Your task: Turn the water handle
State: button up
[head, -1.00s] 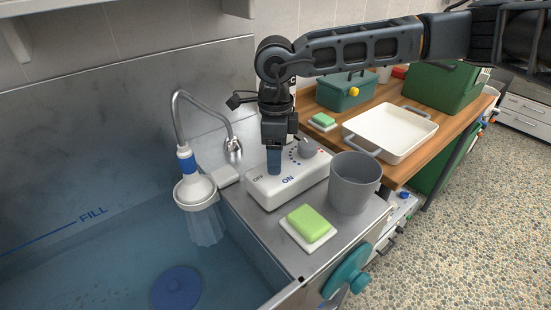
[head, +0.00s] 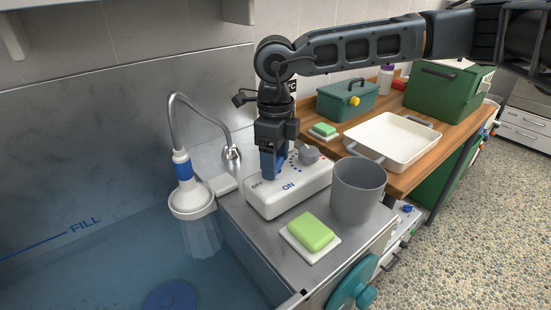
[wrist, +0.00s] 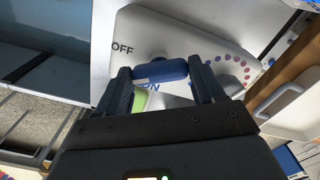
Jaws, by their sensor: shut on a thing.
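The blue water handle (head: 268,164) stands on a white control box (head: 318,178) marked OFF and ON. My gripper (head: 271,150) reaches down from above and is shut on the handle. In the wrist view the handle (wrist: 160,71) lies crosswise between the two fingers, beside the OFF mark and partly over the ON mark. In the head view the handle's lower end is close to the OFF mark. Water runs from the white shower head (head: 192,198) into the basin. The handle's upper part is hidden by my gripper.
A grey cup (head: 357,188) and a green soap (head: 310,231) stand close to the box. A grey knob (head: 309,154) sits on its right side. A teal wheel (head: 352,283) is on the counter front. A white tray (head: 392,140) lies on the wooden table.

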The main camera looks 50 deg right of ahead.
jog(key=o, duration=1)
jog(key=shift+o, duration=0.2)
jog(key=shift+r+b, duration=0.5)
jog(key=shift+r, duration=3.4)
